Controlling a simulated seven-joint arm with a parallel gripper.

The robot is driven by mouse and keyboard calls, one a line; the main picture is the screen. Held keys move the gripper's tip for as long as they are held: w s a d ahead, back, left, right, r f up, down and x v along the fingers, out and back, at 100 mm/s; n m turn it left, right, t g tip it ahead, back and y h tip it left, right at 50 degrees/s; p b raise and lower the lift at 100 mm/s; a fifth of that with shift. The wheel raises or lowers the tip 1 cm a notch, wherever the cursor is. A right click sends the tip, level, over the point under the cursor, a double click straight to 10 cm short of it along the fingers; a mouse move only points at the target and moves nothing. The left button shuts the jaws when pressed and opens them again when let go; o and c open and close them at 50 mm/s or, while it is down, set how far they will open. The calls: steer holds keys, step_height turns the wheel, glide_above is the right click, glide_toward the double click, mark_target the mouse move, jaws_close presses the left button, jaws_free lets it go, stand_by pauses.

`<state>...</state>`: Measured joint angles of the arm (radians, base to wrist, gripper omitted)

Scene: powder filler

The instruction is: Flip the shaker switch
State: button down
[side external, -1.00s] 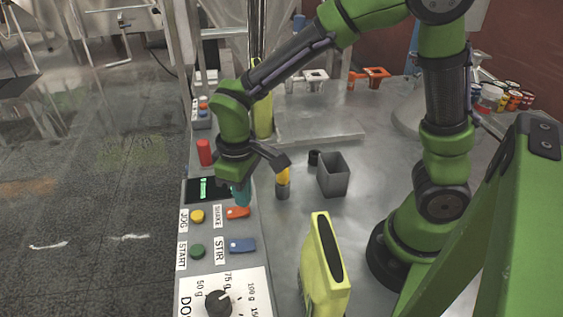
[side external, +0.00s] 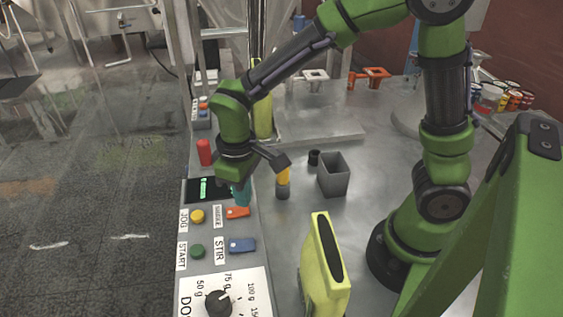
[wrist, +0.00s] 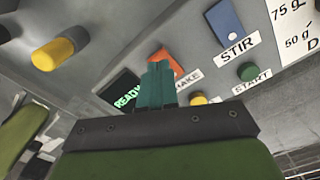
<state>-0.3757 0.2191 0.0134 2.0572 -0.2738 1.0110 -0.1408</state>
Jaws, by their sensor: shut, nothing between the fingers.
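The shaker switch is an orange rocker (side external: 237,212) beside the "SHAKE" label on the grey control panel (side external: 214,272). In the wrist view the orange switch (wrist: 165,62) shows just behind my fingertips and is partly hidden by them. My gripper (side external: 242,194) points down with its teal fingers shut and empty, at the upper edge of the switch. In the wrist view the shut fingers (wrist: 157,75) overlap the switch. I cannot tell whether they touch it.
Near the switch are a yellow JOG button (side external: 197,216), a blue STIR switch (side external: 242,245), a green START button (side external: 197,251) and a display (side external: 207,189). A yellow-topped cylinder (side external: 283,182), a grey bin (side external: 333,175) and a yellow-green container (side external: 322,270) stand to the right.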

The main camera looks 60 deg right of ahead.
mark_target(244, 209)
steer(key=shift+f, duration=0.95)
stand_by(0.4)
steer(key=shift+r, duration=3.55)
steer(key=shift+f, duration=0.15)
steer(key=s+d+r+m+t+y, duration=0.2)
steer(key=s+d+r+m+t, duration=0.5)
steer(key=s+d+r, duration=0.1)
steer(key=shift+s+d+r, duration=0.35)
steer(key=shift+d+r, duration=0.3)
steer(key=shift+d, duration=0.35)
